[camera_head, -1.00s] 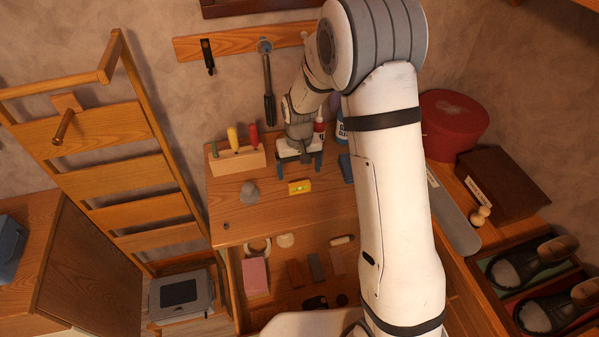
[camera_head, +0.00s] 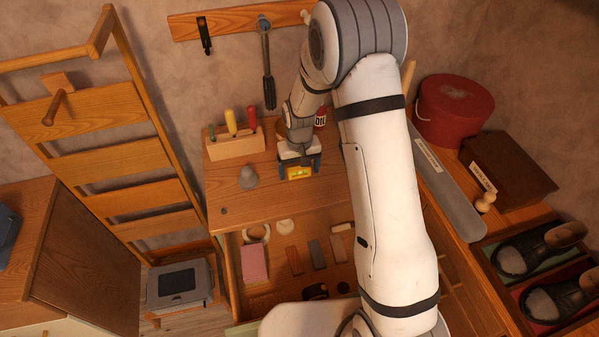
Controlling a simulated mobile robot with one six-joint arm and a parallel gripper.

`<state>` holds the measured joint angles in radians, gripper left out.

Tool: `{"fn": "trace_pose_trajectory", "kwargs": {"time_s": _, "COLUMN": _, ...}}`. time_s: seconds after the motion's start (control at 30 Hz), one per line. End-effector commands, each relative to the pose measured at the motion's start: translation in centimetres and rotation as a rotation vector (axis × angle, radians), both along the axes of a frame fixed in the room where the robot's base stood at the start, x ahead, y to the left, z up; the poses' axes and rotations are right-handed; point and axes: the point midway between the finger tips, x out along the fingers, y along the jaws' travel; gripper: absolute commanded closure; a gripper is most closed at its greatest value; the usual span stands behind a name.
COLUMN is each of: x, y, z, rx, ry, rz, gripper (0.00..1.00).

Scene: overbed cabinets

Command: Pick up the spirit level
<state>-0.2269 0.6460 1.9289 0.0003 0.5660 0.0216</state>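The spirit level (camera_head: 299,173) is a small yellow block with a greenish vial window, on the wooden cabinet top in the head view. My gripper (camera_head: 299,170) points down at it. Its two dark fingers are spread, one to the left and one to the right of the level, with a narrow gap seeming to show at each side. The gripper's body hides the level's far edge. I cannot tell how far down the fingertips reach.
A grey lump (camera_head: 248,177) stands left of the level, and a wooden tool holder (camera_head: 235,147) with coloured handles stands behind it. An oil bottle (camera_head: 320,117) is close behind my gripper. An open drawer (camera_head: 236,285) with several items lies in front.

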Motion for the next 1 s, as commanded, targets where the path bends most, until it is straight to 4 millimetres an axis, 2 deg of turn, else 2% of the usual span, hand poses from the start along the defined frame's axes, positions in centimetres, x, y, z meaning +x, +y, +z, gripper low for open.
{"fn": "trace_pose_trajectory", "kwargs": {"time_s": 0.07, "x": 0.0, "y": 0.0, "z": 0.0, "rx": 0.000, "ry": 0.000, "rz": 0.000, "gripper": 0.24}}
{"fn": "trace_pose_trajectory", "kwargs": {"time_s": 0.57, "x": 0.0, "y": -0.1, "z": 0.0, "rx": 0.000, "ry": 0.000, "rz": -0.002, "gripper": 0.65}}
{"fn": "trace_pose_trajectory", "kwargs": {"time_s": 0.77, "x": 0.0, "y": -0.1, "z": 0.3, "rx": 0.000, "ry": 0.000, "rz": -0.002, "gripper": 0.65}}
{"fn": "trace_pose_trajectory", "kwargs": {"time_s": 0.87, "x": 0.0, "y": -0.1, "z": 1.6, "rx": 0.000, "ry": -0.001, "rz": -0.002, "gripper": 0.65}}
{"fn": "trace_pose_trajectory", "kwargs": {"time_s": 1.0, "x": 0.1, "y": -0.1, "z": 4.6, "rx": 0.001, "ry": -0.003, "rz": -0.002, "gripper": 0.65}}
